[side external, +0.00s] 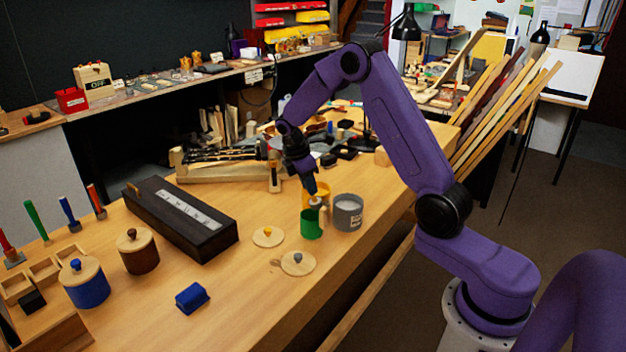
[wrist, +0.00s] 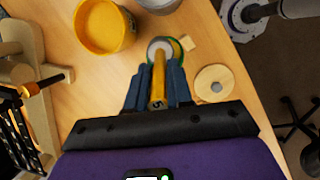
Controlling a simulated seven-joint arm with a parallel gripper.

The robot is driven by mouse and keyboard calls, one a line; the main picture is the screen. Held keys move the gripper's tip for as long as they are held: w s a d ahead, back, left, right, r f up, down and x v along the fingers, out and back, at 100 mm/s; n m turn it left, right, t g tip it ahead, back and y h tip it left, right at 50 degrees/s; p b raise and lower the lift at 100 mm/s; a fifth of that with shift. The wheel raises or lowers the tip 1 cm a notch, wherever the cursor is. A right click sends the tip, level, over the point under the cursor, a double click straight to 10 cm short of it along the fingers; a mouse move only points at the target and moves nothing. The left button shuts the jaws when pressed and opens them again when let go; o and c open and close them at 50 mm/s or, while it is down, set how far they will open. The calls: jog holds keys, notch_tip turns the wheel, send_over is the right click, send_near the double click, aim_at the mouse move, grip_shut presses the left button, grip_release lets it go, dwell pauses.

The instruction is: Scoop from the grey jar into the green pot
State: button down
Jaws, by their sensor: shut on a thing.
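My gripper (side external: 309,188) is shut on the yellow handle of a scoop (wrist: 158,80), pointing down over the green pot. The green pot (side external: 311,227) is small and open on the bench; its rim shows around the scoop head in the wrist view (wrist: 179,52). The scoop's grey head (side external: 316,202) is at or just above the pot's mouth; I cannot tell how deep it sits or what it holds. The grey jar (side external: 347,216) stands open right of the green pot, with pale contents. Only its edge shows at the top of the wrist view (wrist: 160,8).
A yellow pot (wrist: 104,28) stands close behind the green pot. A black case (side external: 180,218), brown jar (side external: 138,252), blue jar (side external: 86,284) and blue block (side external: 192,298) are left.

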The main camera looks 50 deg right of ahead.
aim_at(311, 198)
jog(key=shift+w+a+f+g+h, duration=0.15)
jog(key=shift+a+f+g+h, duration=0.3)
jog(key=shift+h, duration=0.6)
jog(key=shift+w+a+f+g+h, duration=0.25)
jog(key=shift+a+h, duration=0.35)
jog(key=shift+h, duration=0.4)
jog(key=shift+w+a+f+g+h, duration=0.1)
jog(key=shift+a+f+g+h, duration=0.35)
jog(key=shift+h, duration=0.6)
jog(key=shift+a, duration=0.1)
jog(key=shift+r, duration=0.15)
